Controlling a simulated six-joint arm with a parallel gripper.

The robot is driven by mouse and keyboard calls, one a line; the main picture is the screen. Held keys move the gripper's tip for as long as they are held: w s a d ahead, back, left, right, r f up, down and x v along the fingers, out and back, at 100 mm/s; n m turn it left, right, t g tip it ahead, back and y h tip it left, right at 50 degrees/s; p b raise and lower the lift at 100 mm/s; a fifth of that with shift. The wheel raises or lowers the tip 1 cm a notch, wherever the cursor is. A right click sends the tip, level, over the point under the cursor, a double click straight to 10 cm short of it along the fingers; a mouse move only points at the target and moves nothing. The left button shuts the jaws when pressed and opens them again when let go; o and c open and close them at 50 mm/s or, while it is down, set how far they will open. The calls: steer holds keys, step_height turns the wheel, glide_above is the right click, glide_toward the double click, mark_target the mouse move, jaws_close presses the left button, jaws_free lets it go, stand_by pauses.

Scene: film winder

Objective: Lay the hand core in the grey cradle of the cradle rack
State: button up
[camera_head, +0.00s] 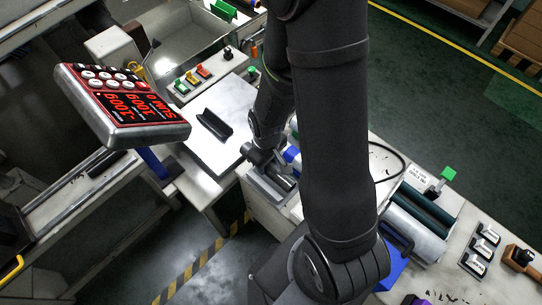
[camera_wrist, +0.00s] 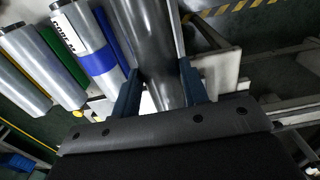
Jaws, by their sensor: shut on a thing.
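My gripper (camera_wrist: 158,88) is shut on a dark grey cylinder (camera_wrist: 163,45), which looks like the hand core. Its two blue fingers sit on either side of the cylinder in the wrist view. In the head view, the cylinder's end (camera_head: 284,183) shows low over a grey block (camera_head: 262,187), seemingly the grey cradle of the rack. Whether the cylinder touches the cradle cannot be told. My arm hides much of the gripper and rack. A silvery roll with a blue band (camera_wrist: 98,58) lies beside the held cylinder in the wrist view.
Left of my gripper is a pale panel with a black angled bracket (camera_head: 215,125). A tilted display box (camera_head: 125,105) stands farther left. Coloured switches (camera_head: 192,77) are behind. Large rollers (camera_head: 418,220) and small grey holders (camera_head: 480,250) are at right.

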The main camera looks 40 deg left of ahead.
step_height(320, 180, down, 9)
steer(key=shift+f, duration=0.2)
stand_by(0.3)
steer(key=o, duration=1.2)
step_height(320, 180, up, 18)
steer(key=shift+f, duration=0.25)
steer(key=shift+f, duration=0.1)
stand_by(0.7)
steer(key=shift+f, duration=7.45)
